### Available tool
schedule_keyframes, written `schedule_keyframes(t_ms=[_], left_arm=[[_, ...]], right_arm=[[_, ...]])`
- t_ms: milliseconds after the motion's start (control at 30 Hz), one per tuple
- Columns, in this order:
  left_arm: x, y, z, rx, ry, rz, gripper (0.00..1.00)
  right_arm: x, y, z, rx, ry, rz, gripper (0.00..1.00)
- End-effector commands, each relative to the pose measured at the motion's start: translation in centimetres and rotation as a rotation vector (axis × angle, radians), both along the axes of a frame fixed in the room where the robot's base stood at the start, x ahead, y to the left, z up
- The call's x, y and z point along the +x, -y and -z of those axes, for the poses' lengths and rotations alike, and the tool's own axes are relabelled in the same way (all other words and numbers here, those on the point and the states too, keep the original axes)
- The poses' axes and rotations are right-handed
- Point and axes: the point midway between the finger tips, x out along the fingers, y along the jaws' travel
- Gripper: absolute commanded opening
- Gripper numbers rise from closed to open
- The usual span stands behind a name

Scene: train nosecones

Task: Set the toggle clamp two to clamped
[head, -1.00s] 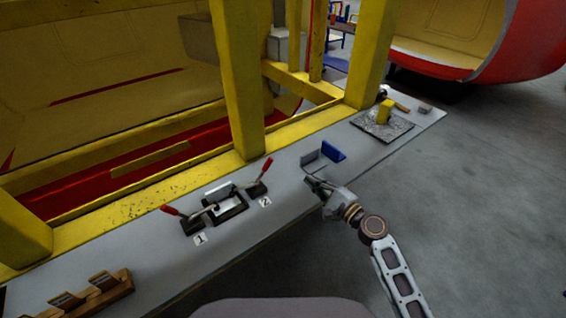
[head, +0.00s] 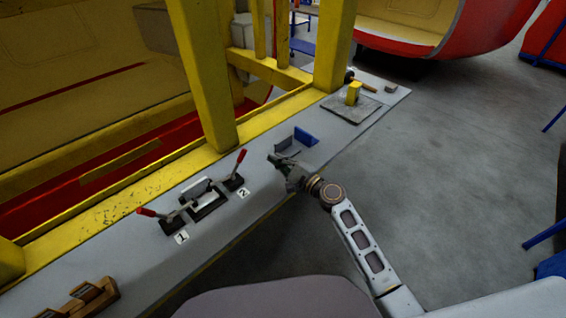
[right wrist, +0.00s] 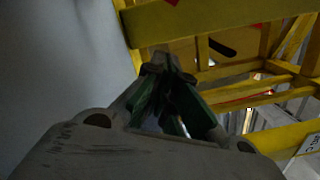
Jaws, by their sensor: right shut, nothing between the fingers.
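Toggle clamp two (head: 236,174) stands on the grey bench at the right end of a dark fixture, beside the label "2". Its red-tipped lever points up and leans to the right. Toggle clamp one (head: 163,219), by the label "1", has its red-tipped lever leaning to the left. A grey block (head: 201,192) sits in the fixture between them. My right gripper (head: 272,158) is to the right of clamp two, apart from its lever, over the bench. In the right wrist view its fingers (right wrist: 167,60) are together and empty. My left gripper is not in view.
A blue and grey bracket (head: 297,142) is close behind my right gripper. A metal plate with a yellow block (head: 353,94) lies farther along the bench (head: 150,268). Yellow posts (head: 205,80) rise along its far edge. Wooden holders (head: 92,298) stand at lower left.

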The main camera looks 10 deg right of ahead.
Motion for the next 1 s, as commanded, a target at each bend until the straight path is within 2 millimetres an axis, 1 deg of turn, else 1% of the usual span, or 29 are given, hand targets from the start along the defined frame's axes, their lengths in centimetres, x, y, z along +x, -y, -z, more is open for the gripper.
schedule_keyframes(t_ms=[433, 700, 1000], left_arm=[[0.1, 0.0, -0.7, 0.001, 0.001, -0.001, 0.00], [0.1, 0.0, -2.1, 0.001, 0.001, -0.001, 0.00], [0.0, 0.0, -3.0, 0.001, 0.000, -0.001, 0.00]], right_arm=[[3.5, -2.8, -0.3, 0.001, 0.001, 0.000, 0.00], [2.7, -4.4, -1.4, 0.001, 0.001, 0.000, 0.00], [2.1, -5.7, -2.0, 0.000, 0.000, 0.000, 0.00]])
